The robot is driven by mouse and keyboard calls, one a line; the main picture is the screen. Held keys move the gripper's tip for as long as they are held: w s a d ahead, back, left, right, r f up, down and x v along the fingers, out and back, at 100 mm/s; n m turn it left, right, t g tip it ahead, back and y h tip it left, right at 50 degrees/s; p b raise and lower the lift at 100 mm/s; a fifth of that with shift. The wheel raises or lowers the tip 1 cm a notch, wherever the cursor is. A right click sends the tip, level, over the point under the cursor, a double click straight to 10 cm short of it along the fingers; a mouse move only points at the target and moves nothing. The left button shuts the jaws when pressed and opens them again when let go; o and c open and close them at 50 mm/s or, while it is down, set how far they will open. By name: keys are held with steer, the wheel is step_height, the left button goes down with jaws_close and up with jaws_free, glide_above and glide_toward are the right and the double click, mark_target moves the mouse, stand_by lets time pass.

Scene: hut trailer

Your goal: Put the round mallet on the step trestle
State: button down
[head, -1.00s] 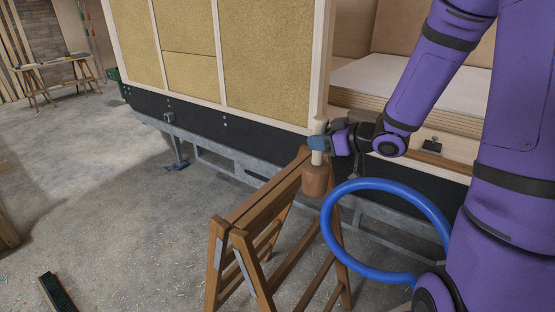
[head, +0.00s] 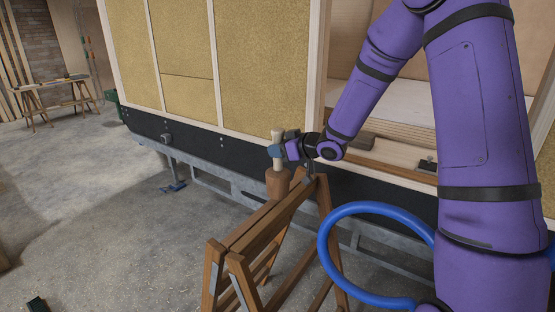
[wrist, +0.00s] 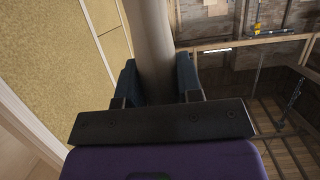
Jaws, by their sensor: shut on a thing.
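The round mallet (head: 277,184) has a brown wooden head and a pale handle. It hangs upright, head down, in my gripper (head: 275,151), which is shut around the handle. In the wrist view the pale handle (wrist: 150,40) runs up between the two dark blue fingers of my gripper (wrist: 158,82); the head is out of that view. The wooden step trestle (head: 262,226) stands on the floor in the head view. The mallet head is by the far end of its top beam, appearing slightly left of it; I cannot tell whether they touch.
Another trestle bench (head: 62,82) stands far left. The floor at left is mostly clear.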

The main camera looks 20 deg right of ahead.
mark_target(278, 164)
steer(key=shift+w+a, duration=0.15)
steer(key=shift+w, duration=0.2)
steer(key=shift+s+f, duration=0.1)
steer(key=shift+f, duration=1.8)
steer(key=c, duration=0.8)
jaws_free()
